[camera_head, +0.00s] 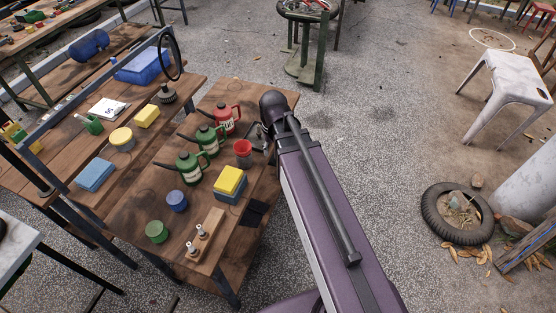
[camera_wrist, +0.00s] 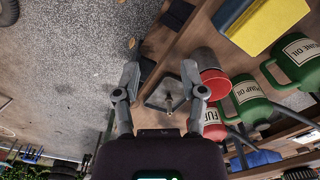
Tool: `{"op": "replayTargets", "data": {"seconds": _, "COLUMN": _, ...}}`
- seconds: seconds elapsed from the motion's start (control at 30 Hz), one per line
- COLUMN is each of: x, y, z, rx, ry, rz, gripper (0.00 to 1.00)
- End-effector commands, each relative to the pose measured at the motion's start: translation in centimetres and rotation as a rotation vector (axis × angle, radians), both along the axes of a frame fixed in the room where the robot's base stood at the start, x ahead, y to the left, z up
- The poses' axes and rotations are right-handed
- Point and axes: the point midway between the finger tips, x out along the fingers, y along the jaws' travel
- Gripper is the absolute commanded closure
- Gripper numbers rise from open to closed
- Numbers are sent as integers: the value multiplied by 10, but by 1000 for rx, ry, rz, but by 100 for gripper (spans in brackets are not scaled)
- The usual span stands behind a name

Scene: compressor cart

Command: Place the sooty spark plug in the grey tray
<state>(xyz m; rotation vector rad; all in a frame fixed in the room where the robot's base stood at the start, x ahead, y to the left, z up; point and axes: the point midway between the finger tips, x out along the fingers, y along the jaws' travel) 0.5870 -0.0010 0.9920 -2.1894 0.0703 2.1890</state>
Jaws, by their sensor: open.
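The grey tray (camera_wrist: 152,103) lies on the wooden cart top, low in the wrist view between my fingers. A small metal piece that looks like a spark plug (camera_wrist: 168,102) stands in it; I cannot tell whether it is sooty. My gripper (camera_wrist: 160,66) is open, its fingers on both sides of the tray and plug, apparently touching neither. In the head view my gripper (camera_head: 260,134) is over the cart's right edge, and my arm hides part of the tray. Two spark plugs (camera_head: 202,233) (camera_head: 191,248) stand in a wooden block (camera_head: 211,246) at the cart's front.
A yellow and blue sponge stack (camera_head: 229,182) and a dark mat (camera_head: 254,211) lie nearer.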

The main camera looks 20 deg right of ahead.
Motion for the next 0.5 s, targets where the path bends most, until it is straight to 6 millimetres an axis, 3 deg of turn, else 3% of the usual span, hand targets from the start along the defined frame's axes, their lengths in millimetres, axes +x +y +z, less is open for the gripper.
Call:
{"op": "replayTargets", "data": {"seconds": 0.03, "x": -23, "y": 0, "z": 0, "rx": 0, "ry": 0, "rz": 19, "gripper": 46}}
{"op": "replayTargets", "data": {"seconds": 0.17, "x": -45, "y": 0, "z": 0, "rx": -1, "ry": 0, "rz": 52, "gripper": 46}}
{"op": "replayTargets", "data": {"seconds": 0.5, "x": -50, "y": 0, "z": 0, "rx": -1, "ry": 0, "rz": 65, "gripper": 46}}
